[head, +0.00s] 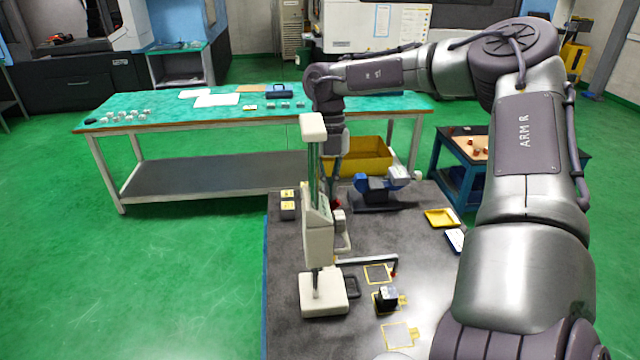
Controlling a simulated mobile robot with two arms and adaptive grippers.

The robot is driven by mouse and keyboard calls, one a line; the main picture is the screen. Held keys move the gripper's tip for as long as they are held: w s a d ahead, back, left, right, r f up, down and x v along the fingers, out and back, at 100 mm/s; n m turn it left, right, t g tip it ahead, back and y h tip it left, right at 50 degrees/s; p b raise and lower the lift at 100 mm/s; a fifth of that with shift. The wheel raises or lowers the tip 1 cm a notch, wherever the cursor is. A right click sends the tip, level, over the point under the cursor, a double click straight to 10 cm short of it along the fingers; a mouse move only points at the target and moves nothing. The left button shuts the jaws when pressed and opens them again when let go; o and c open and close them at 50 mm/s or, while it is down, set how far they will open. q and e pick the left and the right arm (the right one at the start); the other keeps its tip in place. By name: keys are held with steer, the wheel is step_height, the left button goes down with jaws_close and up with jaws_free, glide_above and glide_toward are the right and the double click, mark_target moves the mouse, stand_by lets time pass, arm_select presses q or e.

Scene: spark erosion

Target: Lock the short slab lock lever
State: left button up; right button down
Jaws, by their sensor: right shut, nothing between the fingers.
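My right arm reaches in from the right, and its gripper (334,187) points down behind the white upright gauge (320,240) on the dark slab table (290,340). The gripper is shut and empty, with its fingertips partly hidden by the gauge's column. A small red part (337,204) shows just below the fingertips, beside the column. I cannot tell whether it is the lock lever or whether the fingers touch it. No lever is clearly readable, and its position cannot be made out. My left gripper is not in view.
A thin gauge arm with a red tip (393,273) sticks out to the right over yellow-marked squares. A small dark block (386,297) stands near it. A blue and grey device (378,190) and a yellow bin (366,160) are close behind. A yellow tray (441,218) lies right.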

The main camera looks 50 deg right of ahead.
steer(key=shift+d+f, duration=0.1)
steer(key=r, duration=0.1)
steer(key=r+p, duration=0.1)
steer(key=r, duration=0.1)
steer(key=r+p, duration=0.1)
steer(key=r, duration=0.1)
steer(key=shift+s+d, duration=0.4)
stand_by(0.8)
stand_by(0.5)
